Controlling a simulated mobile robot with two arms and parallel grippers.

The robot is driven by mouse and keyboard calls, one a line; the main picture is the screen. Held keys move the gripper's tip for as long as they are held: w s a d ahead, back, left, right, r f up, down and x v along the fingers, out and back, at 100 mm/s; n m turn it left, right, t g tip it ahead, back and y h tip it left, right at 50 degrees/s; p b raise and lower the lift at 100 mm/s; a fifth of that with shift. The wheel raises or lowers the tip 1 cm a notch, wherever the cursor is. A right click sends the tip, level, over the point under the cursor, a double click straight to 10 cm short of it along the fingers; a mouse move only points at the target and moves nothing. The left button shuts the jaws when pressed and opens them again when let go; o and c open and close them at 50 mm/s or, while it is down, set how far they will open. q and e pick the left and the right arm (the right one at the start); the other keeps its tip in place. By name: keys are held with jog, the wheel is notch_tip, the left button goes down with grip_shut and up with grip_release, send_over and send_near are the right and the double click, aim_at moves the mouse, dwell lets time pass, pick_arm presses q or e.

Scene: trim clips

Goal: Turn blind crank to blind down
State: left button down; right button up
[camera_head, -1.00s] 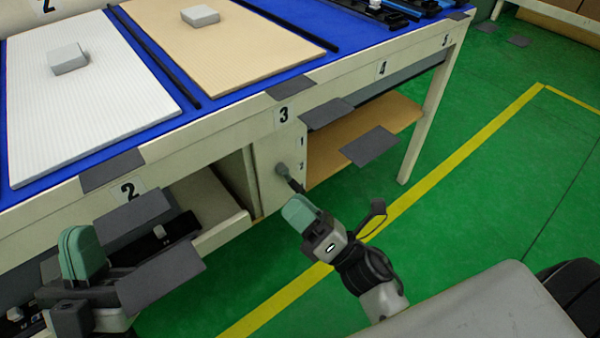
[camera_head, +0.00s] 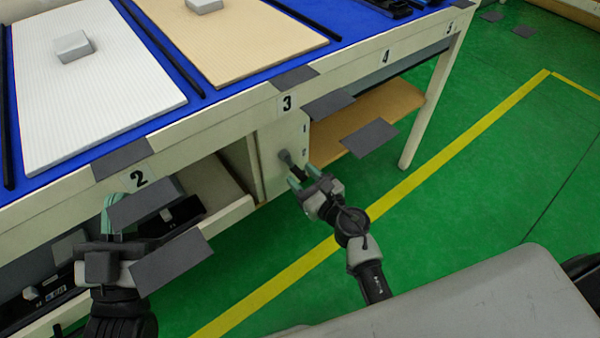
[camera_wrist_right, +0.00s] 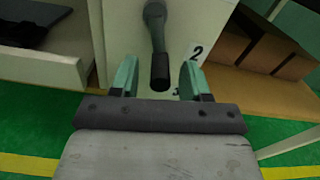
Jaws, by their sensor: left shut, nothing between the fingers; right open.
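The crank (camera_head: 292,163) is a dark grey arm with a black handle on the white panel of the table's front, below the number 3. In the right wrist view the crank (camera_wrist_right: 155,35) hangs down from its pivot, and its black handle lies between my fingers. My right gripper (camera_head: 306,180) is open around the handle end; its green fingers (camera_wrist_right: 160,78) stand on either side, apart from the handle. My left gripper (camera_head: 107,212) is shut and empty at the left, in front of the table near number 2. The blind is not clearly identifiable.
The blue tabletop (camera_head: 213,97) carries a white board (camera_head: 60,110) and a beige board (camera_head: 200,50), each with a grey block. Dark grey plates (camera_head: 369,136) stick out along the table front. A wooden shelf (camera_head: 395,100) lies under the table.

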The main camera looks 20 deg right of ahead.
jog(key=shift+w+a, duration=0.2)
jog(key=shift+w, duration=0.4)
grip_shut()
